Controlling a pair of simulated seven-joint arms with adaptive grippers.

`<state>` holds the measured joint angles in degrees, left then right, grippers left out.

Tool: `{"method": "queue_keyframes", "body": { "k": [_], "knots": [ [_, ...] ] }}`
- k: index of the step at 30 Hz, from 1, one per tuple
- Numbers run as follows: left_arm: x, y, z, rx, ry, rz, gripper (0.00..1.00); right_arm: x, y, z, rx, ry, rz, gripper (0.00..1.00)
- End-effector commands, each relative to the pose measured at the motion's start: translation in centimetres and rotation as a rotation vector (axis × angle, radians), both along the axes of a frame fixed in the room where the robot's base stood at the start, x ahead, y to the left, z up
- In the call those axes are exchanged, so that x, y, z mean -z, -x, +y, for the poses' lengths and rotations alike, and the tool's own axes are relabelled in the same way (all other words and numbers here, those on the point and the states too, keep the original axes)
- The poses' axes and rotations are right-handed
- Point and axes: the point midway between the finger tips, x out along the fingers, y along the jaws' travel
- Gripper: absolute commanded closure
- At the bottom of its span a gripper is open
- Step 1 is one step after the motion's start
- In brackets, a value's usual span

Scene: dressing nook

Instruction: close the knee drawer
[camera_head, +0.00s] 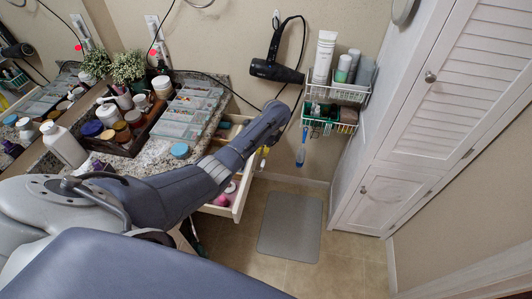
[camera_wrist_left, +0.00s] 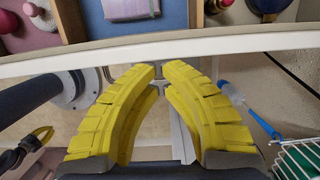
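The knee drawer (camera_head: 241,194) is pulled out from under the counter, with its inside partly hidden by my left arm in the head view. Its pale front edge (camera_wrist_left: 235,42) crosses the top of the left wrist view, with compartments and small items behind it. My left gripper (camera_head: 263,156) reaches over the drawer to its outer side. In the wrist view its yellow fingers (camera_wrist_left: 160,73) come almost together just outside the drawer front, with only a narrow gap and nothing seen held. Contact with the front cannot be told.
The counter (camera_head: 160,157) holds bottles, jars and a clear organizer (camera_head: 190,112). A wire basket (camera_head: 328,118) and a blue brush (camera_head: 301,148) hang on the wall to the right. A grey mat (camera_head: 291,226) lies on open floor before a white cabinet (camera_head: 400,150).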

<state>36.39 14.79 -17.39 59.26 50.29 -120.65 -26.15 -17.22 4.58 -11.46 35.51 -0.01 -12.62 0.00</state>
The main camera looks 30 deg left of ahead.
Motion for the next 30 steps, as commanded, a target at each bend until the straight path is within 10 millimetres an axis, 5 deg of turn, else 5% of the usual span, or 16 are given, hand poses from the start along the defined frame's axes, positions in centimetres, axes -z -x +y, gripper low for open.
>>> {"method": "queue_keyframes", "body": {
  "k": [16, 30],
  "knots": [
    [0.0, 3.2, 11.8, 0.011, -0.004, 0.001, 1.00, 0.0, 0.1, 0.0, 0.000, 0.000, 0.000, 1.00],
    [0.0, 4.2, 15.4, 0.014, -0.001, 0.001, 1.00, 0.0, 0.0, 0.0, 0.000, 0.000, 0.000, 1.00]
  ]
}}
